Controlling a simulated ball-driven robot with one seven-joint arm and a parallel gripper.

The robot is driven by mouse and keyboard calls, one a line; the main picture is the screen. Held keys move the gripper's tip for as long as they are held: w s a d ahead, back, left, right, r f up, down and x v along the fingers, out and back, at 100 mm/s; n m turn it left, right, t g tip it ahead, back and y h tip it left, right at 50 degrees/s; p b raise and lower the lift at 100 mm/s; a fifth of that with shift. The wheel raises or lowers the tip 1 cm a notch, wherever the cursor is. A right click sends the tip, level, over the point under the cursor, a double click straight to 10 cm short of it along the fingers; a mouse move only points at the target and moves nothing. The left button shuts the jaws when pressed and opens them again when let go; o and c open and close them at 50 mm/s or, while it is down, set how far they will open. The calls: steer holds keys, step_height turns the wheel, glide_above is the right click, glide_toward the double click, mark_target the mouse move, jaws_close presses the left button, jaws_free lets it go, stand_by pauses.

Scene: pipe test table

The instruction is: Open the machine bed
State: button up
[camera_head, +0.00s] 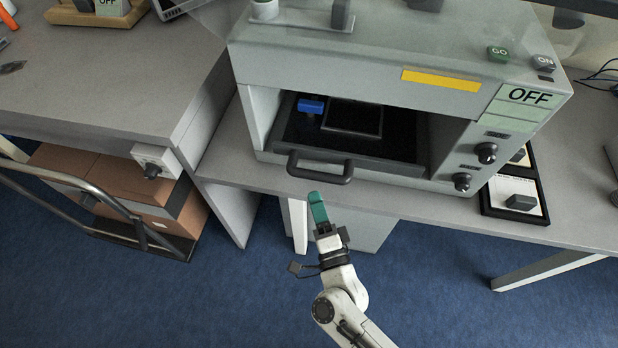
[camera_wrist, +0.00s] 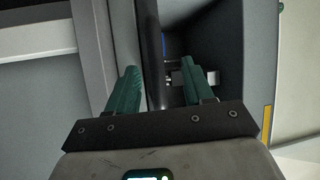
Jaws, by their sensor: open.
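The machine (camera_head: 350,72) is a grey box with an open front on the table. Its dark bed (camera_head: 390,150) lies inside the opening, with a blue block (camera_head: 311,105) and a dark rectangular frame (camera_head: 353,118) on it. A dark bar handle (camera_head: 335,168) sticks out from the bed's front, left of centre. My gripper (camera_head: 317,200) has teal fingers and is just below the handle in the head view, apparently not touching it. In the wrist view my gripper (camera_wrist: 158,82) is open, and a dark bar (camera_wrist: 153,50), apparently the handle, shows between the fingers.
The machine's right side has an OFF label (camera_head: 529,96), two black knobs and a GO button (camera_head: 498,54). A side table (camera_head: 100,75) stands at left, with a cart of brown boxes (camera_head: 120,185) below. Blue floor is free in front.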

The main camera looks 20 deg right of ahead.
steer(key=w+d, duration=0.1)
steer(key=w, duration=0.2)
steer(key=w+d+m+h, duration=0.1)
steer(key=w, duration=0.2)
steer(key=w+d+r+h+p, duration=0.1)
steer(key=w, duration=0.2)
steer(key=shift+w+d+m, duration=0.1)
steer(key=shift+w+m, duration=0.1)
steer(key=shift+m, duration=0.2)
jaws_close()
steer(key=shift+f, duration=0.1)
stand_by(0.4)
